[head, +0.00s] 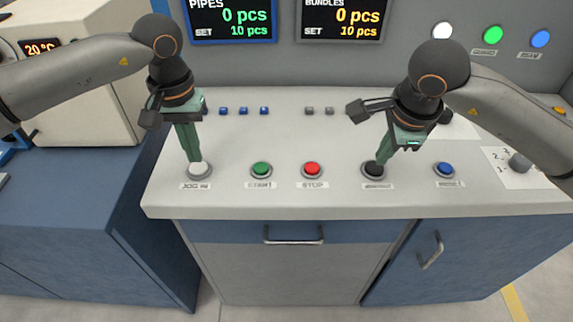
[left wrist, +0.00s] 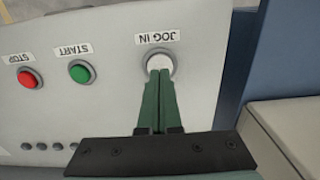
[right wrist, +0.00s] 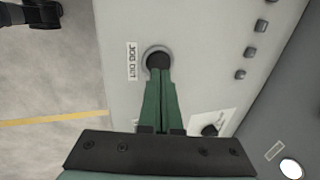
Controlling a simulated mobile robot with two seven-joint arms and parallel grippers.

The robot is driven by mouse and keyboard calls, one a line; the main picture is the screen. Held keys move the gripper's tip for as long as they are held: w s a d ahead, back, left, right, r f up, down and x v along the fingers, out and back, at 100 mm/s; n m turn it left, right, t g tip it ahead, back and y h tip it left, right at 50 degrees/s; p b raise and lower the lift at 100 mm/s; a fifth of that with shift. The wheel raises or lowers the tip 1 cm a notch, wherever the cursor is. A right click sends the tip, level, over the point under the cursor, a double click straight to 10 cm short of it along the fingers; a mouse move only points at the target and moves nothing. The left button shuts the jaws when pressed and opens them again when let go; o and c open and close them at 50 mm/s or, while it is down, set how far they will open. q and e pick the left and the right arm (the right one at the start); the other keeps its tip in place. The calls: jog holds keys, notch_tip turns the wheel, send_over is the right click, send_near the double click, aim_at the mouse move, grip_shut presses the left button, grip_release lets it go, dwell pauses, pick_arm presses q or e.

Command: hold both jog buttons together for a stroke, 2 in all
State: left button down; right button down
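The white JOG IN button (head: 199,169) sits at the left of the console's front row; it also shows in the left wrist view (left wrist: 159,62). My left gripper (head: 195,158) is shut and empty, its fingertips at the white button. The black JOG OUT button (head: 373,169) is right of the red one and shows in the right wrist view (right wrist: 158,60). My right gripper (head: 380,160) is shut and empty, its fingertips at the black button. The tips cover part of each button. Whether either button is pressed down, I cannot tell.
Between them are a green START button (head: 261,169) and a red STOP button (head: 312,169). A blue button (head: 444,169) and a rotary knob (head: 520,162) lie to the right. The displays (head: 233,20) read 0 pcs pipes and 0 pcs bundles (head: 341,20).

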aim_at(197, 168)
pick_arm(q)
jog(key=shift+f, duration=1.15)
jog(key=shift+s+f, duration=0.15)
jog(key=shift+f, duration=0.25)
pick_arm(e)
jog(key=shift+s+f, duration=0.1)
jog(key=shift+f, duration=1.55)
pick_arm(q)
jog(key=shift+s, duration=0.15)
pick_arm(e)
jog(key=shift+s+f, duration=0.1)
jog(key=shift+f, duration=0.25)
jog(key=shift+r, duration=0.1)
dwell(0.8)
jog(key=shift+r, duration=2.1)
jog(key=shift+f, duration=0.15)
